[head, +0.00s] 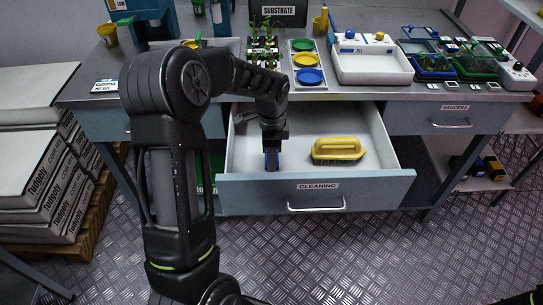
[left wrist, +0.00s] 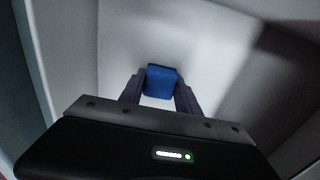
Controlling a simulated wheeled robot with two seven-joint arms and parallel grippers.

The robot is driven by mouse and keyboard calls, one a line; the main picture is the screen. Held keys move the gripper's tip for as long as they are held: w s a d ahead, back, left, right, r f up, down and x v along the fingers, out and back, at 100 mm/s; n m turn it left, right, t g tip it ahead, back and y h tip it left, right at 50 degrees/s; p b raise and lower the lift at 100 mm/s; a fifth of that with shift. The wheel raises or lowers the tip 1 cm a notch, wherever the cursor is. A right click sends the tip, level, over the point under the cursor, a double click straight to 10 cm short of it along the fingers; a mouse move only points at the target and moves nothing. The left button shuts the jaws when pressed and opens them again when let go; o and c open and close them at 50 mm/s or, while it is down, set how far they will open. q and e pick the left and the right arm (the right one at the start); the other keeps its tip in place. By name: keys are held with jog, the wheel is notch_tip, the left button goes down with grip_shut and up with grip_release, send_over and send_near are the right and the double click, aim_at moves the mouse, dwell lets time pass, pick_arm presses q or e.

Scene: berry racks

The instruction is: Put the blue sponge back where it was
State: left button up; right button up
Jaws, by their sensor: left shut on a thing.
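The blue sponge (left wrist: 161,81) sits between the two fingers of my left gripper (left wrist: 160,92) in the left wrist view. In the head view, my left gripper (head: 272,160) points down inside the open drawer labelled CLEANING (head: 260,190), on its left side, with a bit of blue showing between the fingers. The gripper is shut on the sponge. I cannot tell whether the sponge touches the drawer floor. My right gripper is not in view.
A yellow brush (head: 338,149) lies in the drawer to the right of my gripper. White drawer floor is clear between them. The workbench above holds seedlings, coloured dishes (head: 305,60) and a white tray (head: 372,66). Stacked compost bags (head: 40,150) stand at the left.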

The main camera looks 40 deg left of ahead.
pick_arm(q)
jog(key=shift+f, duration=0.15)
jog(key=o, duration=1.2)
notch_tip(320, 180, up, 12)
jog(key=shift+r+p, duration=0.2)
jog(key=shift+p, duration=0.1)
